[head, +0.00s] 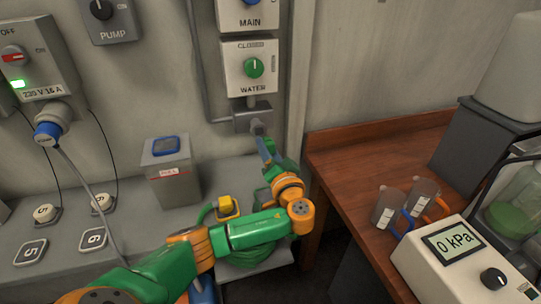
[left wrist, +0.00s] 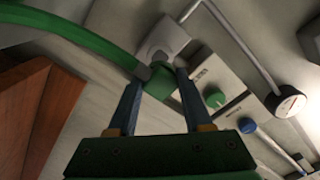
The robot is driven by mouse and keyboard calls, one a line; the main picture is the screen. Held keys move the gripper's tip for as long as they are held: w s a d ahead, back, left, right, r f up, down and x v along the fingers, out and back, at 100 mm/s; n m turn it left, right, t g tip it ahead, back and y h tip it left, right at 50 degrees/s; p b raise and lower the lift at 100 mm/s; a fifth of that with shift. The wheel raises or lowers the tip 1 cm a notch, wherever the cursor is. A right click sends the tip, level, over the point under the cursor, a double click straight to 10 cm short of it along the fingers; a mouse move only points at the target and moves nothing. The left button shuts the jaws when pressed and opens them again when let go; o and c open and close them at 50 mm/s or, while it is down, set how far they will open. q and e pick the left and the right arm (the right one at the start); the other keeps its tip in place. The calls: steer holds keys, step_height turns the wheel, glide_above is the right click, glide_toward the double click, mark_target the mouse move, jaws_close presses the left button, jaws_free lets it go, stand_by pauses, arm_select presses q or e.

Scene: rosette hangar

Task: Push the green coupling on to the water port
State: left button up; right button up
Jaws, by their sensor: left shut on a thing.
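My left gripper (head: 264,148) reaches up to the grey water port (head: 252,116) below the WATER valve. In the left wrist view the blue fingers of the left gripper (left wrist: 160,82) are shut on the green coupling (left wrist: 164,78), with the green hose (left wrist: 85,30) running off to the upper left. The coupling is right at the grey port block (left wrist: 165,40); whether it is seated or only touching I cannot tell. In the head view the gripper and arm hide the coupling. My right gripper is not in view.
The WATER valve's green knob (head: 253,67) is just above the port. A coiled green hose (head: 247,253) and a yellow fitting (head: 228,206) lie below my arm. A wooden bench (head: 350,150) at right carries cups and a gauge box (head: 455,262).

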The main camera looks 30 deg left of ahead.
arm_select(q)
steer(key=b+x, duration=0.1)
steer(key=x, duration=0.2)
steer(key=shift+w+a+f, duration=0.15)
steer(key=shift+w+a, duration=0.05)
steer(key=shift+a, duration=0.05)
steer(key=shift+w+a+b, duration=0.25)
steer(key=shift+b, duration=0.05)
steer(key=shift+b, duration=0.4)
stand_by(1.5)
steer(key=shift+w+a+b, duration=0.3)
steer(key=shift+a+b, duration=0.1)
stand_by(0.4)
steer(key=o, duration=1.3)
steer(key=shift+s, duration=0.1)
steer(key=shift+o, duration=0.2)
